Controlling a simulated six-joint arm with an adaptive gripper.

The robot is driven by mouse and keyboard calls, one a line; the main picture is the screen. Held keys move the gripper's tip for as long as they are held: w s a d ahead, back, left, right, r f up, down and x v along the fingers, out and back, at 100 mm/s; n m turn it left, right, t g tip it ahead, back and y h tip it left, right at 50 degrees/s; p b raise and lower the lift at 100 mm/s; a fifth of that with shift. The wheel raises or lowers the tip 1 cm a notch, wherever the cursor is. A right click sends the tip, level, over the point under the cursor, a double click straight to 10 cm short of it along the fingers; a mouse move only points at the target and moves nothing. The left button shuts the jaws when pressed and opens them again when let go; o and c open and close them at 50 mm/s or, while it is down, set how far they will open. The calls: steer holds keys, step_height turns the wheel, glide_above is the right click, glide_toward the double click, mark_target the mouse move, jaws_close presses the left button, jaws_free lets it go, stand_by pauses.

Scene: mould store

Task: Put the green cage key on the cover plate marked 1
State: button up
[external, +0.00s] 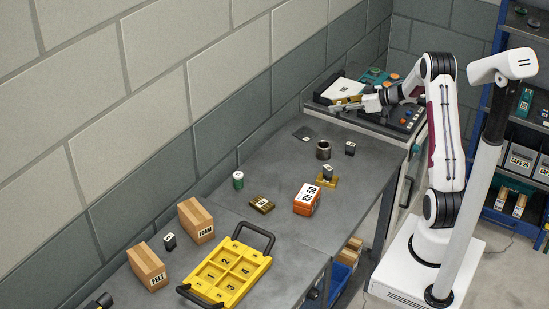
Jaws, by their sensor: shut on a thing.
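My gripper (341,106) is at the far end of the bench, over the dark top of the cabinet (318,99). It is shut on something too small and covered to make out. A gold-brown piece shows right at the fingers; I cannot tell whether it is held or lies behind them. I cannot pick out the green cage key for certain. Flat plates lie on the bench: a dark one (302,134), a brass one (262,204) and another brass one (332,183) under a dark block (328,171). I cannot read a 1 on any of them.
A yellow tray (263,261) with numbered compartments stands in front, beside FOAM (196,220) and FELT (147,267) blocks.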

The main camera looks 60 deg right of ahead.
steer(key=w+a+r+n+y, duration=0.1)
steer(key=w+a, duration=0.3)
steer(key=w, duration=0.7)
steer(key=shift+a+r+n+y, duration=0.2)
steer(key=shift+a+n+y, duration=0.05)
steer(key=shift+n+y, duration=0.4)
steer(key=shift+f, duration=0.1)
glide_above(305, 133)
steer(key=shift+s+f, duration=0.1)
steer(key=shift+f, duration=2.95)
steer(key=shift+f, duration=0.1)
steer(key=shift+f, duration=1.8)
